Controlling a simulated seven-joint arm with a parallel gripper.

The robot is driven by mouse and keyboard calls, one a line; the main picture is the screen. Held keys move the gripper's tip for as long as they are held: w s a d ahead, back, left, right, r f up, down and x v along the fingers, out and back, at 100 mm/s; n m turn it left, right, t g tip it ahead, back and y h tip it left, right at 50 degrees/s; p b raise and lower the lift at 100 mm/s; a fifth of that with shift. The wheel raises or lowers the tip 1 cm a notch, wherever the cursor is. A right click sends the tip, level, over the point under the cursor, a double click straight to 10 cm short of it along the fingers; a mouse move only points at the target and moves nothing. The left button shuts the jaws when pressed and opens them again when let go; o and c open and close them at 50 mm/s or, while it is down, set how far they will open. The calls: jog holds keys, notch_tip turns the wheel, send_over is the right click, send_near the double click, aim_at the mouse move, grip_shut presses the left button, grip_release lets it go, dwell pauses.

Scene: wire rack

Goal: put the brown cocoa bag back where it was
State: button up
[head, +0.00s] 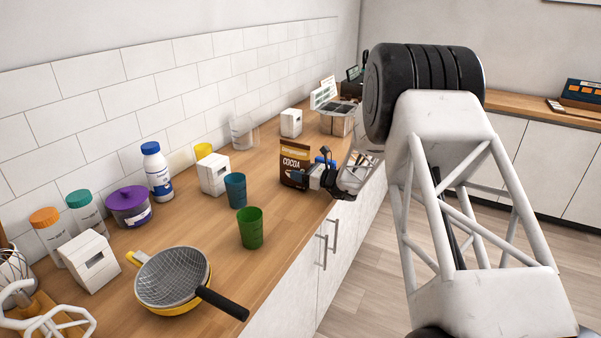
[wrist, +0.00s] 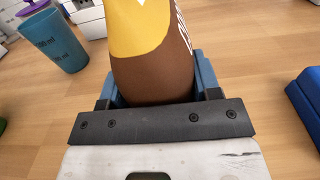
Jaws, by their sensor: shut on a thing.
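In the wrist view the bag (wrist: 152,75) fills the space between the blue fingers of my gripper (wrist: 154,90). Whether the bag's base touches the counter cannot be told.
A blue cup (head: 236,190) and a green cup (head: 250,228) stand left of and nearer than the bag. A white box (head: 213,174) is behind the blue cup. A blue object (wrist: 306,100) lies right of the bag in the wrist view. Bare counter (head: 265,188) lies between.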

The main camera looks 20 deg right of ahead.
jog(key=shift+f, duration=0.1)
jog(key=o, duration=1)
jog(key=shift+o, duration=0.2)
jog(key=shift+s+d, duration=0.1)
jog(key=v, duration=1.1)
jog(key=shift+s+d, duration=0.25)
jog(key=shift+s, duration=0.05)
